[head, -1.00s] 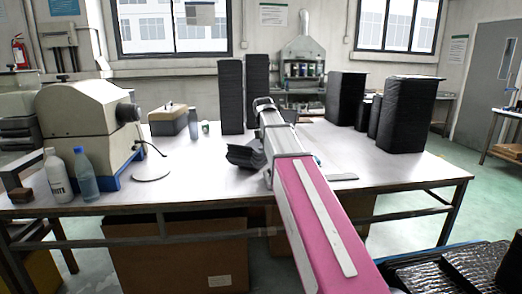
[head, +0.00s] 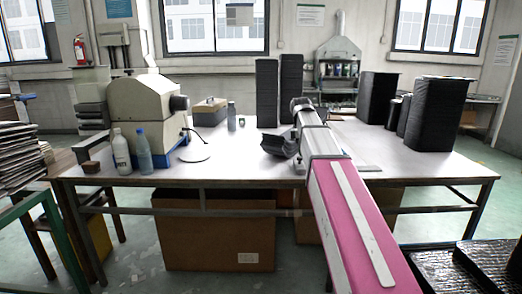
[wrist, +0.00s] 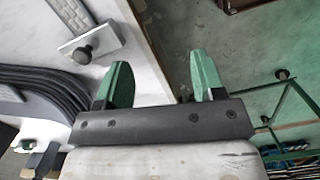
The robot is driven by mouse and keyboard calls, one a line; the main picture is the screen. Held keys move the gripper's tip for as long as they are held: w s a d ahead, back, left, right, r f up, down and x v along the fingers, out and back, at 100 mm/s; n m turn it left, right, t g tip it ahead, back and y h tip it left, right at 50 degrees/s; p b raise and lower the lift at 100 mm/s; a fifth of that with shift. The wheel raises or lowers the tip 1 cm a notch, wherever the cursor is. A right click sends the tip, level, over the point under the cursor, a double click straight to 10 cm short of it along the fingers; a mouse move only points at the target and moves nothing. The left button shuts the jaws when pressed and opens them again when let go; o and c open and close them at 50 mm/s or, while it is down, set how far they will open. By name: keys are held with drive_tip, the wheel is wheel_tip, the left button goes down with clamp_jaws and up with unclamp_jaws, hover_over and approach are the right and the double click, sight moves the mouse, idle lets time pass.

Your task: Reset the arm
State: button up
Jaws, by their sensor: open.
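My arm, with its pink and white links, reaches from the lower right of the head view over the table (head: 225,163). My gripper (wrist: 160,82) shows in the wrist view with its two green fingers apart and nothing between them. It is over the table's edge, with green floor on the right. I cannot make out the fingers in the head view.
Tall black stacks stand at the table's back middle (head: 267,92) and right (head: 436,113). A beige machine (head: 145,108) and two bottles, one white (head: 121,152) and one blue (head: 143,151), are at the left. A green-framed rack of sheets (head: 18,160) stands far left. Black trays (head: 485,265) are lower right.

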drive_tip(key=s+f+m, duration=0.5)
drive_tip(key=s+f, duration=0.2)
drive_tip(key=f, duration=0.5)
drive_tip(key=s+d+f+m+y, duration=0.1)
drive_tip(key=s+f+m, duration=0.4)
drive_tip(key=f, duration=0.8)
drive_tip(key=s+f+m, duration=0.5)
drive_tip(key=s+f, duration=0.4)
drive_tip(key=f, duration=0.3)
drive_tip(key=shift+s+d+f+m, duration=0.15)
drive_tip(key=shift+s+f+m, duration=0.15)
drive_tip(key=shift+s+m, duration=0.1)
